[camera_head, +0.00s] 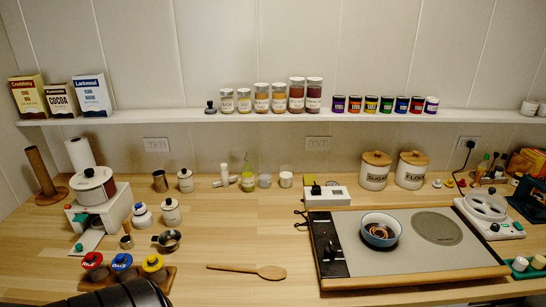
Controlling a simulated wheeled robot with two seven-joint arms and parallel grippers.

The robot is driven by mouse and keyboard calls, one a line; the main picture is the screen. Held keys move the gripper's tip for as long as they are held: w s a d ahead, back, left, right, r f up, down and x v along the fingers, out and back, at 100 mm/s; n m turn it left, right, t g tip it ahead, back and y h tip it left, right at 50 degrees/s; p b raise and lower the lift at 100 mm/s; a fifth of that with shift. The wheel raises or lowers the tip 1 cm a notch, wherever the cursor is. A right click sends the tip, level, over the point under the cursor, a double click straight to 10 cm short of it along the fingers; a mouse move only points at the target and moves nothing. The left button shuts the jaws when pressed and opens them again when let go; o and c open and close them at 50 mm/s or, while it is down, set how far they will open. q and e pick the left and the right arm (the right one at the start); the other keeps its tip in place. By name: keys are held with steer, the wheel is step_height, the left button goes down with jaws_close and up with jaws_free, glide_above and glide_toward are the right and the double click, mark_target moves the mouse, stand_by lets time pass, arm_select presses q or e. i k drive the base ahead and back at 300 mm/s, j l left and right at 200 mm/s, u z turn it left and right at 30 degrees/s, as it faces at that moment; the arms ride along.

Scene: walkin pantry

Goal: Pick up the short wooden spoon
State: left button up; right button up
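A wooden spoon (247,271) lies flat on the wooden counter (215,290) near the front, left of the cooktop. Its handle points left and its rounded bowl points right. Nothing touches or covers it. A dark rounded part, which looks like one of my arm links, shows at the bottom left edge, left of the spoon. No fingertips of either gripper are visible.
A cooktop (345,220) with a blue bowl (380,231) stands right of the spoon. A small metal pot (168,240) stands behind and left of it. A wooden rack with red, blue and yellow-lidded jars (122,262) is at left. Counter around the spoon is clear.

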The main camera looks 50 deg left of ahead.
mark_target(273, 272)
steer(key=j+u, duration=0.1)
steer(key=u, duration=1.55)
